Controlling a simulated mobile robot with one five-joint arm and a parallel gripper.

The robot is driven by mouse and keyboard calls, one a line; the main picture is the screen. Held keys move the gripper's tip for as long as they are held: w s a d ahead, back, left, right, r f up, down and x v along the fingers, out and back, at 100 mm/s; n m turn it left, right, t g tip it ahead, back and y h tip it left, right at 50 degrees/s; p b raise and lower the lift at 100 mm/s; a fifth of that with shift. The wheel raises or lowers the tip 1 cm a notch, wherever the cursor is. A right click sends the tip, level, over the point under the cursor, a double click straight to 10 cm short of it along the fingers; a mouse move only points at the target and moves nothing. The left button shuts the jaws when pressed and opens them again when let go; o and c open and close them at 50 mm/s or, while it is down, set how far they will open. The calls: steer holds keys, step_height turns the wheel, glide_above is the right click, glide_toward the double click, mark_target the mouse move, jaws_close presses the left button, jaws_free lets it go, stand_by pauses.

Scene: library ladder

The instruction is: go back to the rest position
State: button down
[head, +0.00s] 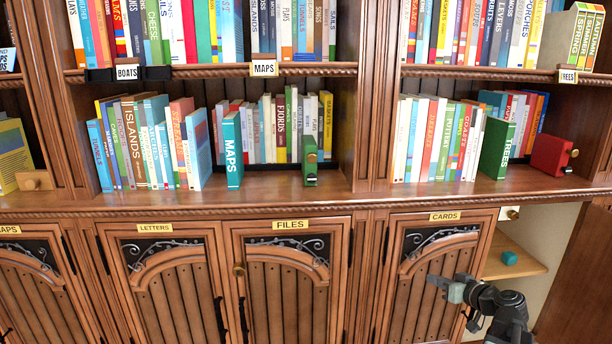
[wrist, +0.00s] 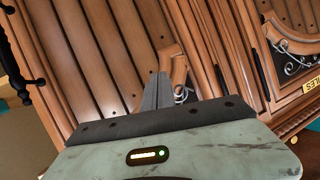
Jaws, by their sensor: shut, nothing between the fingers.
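My gripper (head: 447,288) is at the lower right in the head view, in front of the cabinet door labelled CARDS (head: 432,265). In the wrist view my gripper (wrist: 158,80) has its fingers together with nothing between them. Brown door planks (wrist: 100,60) fill much of the wrist view behind the fingers. I cannot tell the exact gap between the fingers and the door.
An open compartment at the right holds a small teal block (head: 509,258) on a wooden shelf (head: 520,268). An open door (head: 575,275) stands at the far right. Shelves above hold books, including a red block with a knob (head: 553,155). The FILES door (head: 292,285) is shut.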

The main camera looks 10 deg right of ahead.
steer(key=w+a+f+n+g+y, duration=0.1)
steer(key=a+f+g, duration=0.15)
steer(key=a, duration=0.55)
steer(key=w+a+f+g+y, duration=0.1)
steer(key=a+f+g, duration=0.15)
steer(key=a, duration=0.45)
steer(key=s+a+f+g+h+p, duration=0.1)
steer(key=s+a+f+g, duration=0.2)
steer(key=a, duration=0.4)
steer(key=s+a+f+g+h+p, duration=0.1)
steer(key=s+a+f+g+h, duration=0.15)
steer(key=a, duration=0.45)
steer(key=s+a+f+g+h, duration=0.1)
steer(key=s+a+f+g, duration=0.2)
steer(key=a, duration=0.4)
step_height(320, 180, up, 39)
steer(key=s+m+p, duration=0.1)
steer(key=p, duration=3.7)
steer(key=shift+a+f, duration=0.15)
steer(key=shift+a, duration=0.15)
steer(key=shift+f, duration=0.1)
